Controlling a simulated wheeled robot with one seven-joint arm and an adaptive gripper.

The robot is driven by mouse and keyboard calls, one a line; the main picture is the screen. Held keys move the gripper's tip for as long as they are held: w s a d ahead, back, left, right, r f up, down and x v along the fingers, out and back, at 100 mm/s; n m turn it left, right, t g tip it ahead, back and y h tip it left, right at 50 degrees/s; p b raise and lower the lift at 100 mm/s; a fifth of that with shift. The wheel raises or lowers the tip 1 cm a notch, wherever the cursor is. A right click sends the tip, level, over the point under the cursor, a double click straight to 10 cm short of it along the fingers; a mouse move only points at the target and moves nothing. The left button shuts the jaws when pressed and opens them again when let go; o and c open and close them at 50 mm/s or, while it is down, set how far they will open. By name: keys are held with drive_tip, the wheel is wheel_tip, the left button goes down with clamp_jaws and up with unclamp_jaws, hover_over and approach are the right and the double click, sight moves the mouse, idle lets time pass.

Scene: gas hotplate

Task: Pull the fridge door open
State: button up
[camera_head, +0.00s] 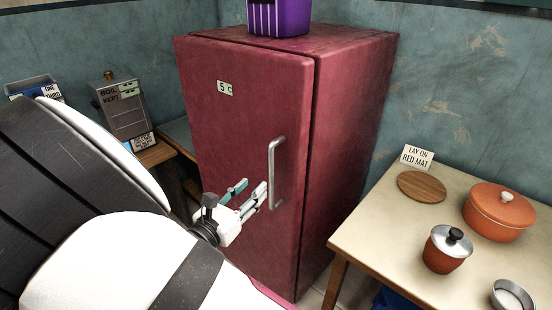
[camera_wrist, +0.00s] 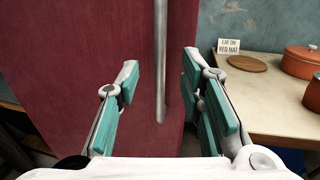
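The dark red fridge (camera_head: 235,135) stands against the back wall, and its door looks shut. Its silver vertical handle (camera_head: 273,172) is on the right side of the door. My gripper (camera_head: 255,192) is at the lower part of the handle, in front of the door. In the wrist view, my gripper (camera_wrist: 160,90) is open, with its green-padded fingers spread wide. The handle (camera_wrist: 160,70) runs down between the fingers and ends there. I see a gap on both sides of it, and no finger seems to touch it.
A purple striped container (camera_head: 279,17) stands on the fridge. A table (camera_head: 385,235) at the right holds a wooden board (camera_head: 421,187), an orange pot (camera_head: 498,210), a smaller lidded pot (camera_head: 447,249) and a sign (camera_head: 417,157). A grey box (camera_head: 124,107) stands at the left.

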sight(269, 171)
drive_tip(key=x, duration=1)
drive_tip(key=shift+b, duration=0.3)
clamp_jaws()
